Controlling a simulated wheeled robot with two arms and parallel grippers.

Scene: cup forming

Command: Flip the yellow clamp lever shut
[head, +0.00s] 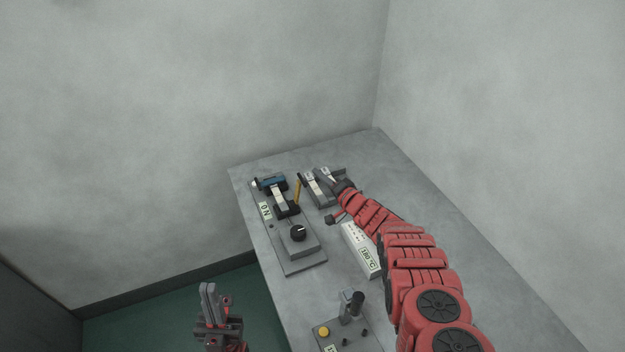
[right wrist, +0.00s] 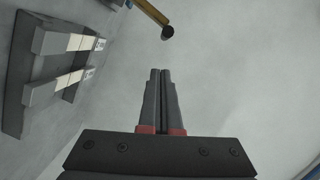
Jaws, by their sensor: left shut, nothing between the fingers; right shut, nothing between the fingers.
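The yellow clamp lever (head: 297,191) stands up, slightly tilted, beside the black clamp block (head: 288,210) on the grey fixture plate. In the right wrist view the yellow lever (right wrist: 149,11) enters from the top edge and ends in a dark round tip. My right gripper (right wrist: 160,72) is shut and empty, its fingertips pointing towards the lever but apart from it. In the head view my right gripper (head: 325,178) is partly hard to make out against the rack behind it. My left gripper (head: 210,290) is shut and empty, left of the table.
A rack (head: 319,197) with light bars stands right of the lever and shows in the right wrist view (right wrist: 35,95). A 180 °C display (head: 370,258) and a yellow-button panel (head: 323,331) stand nearer.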

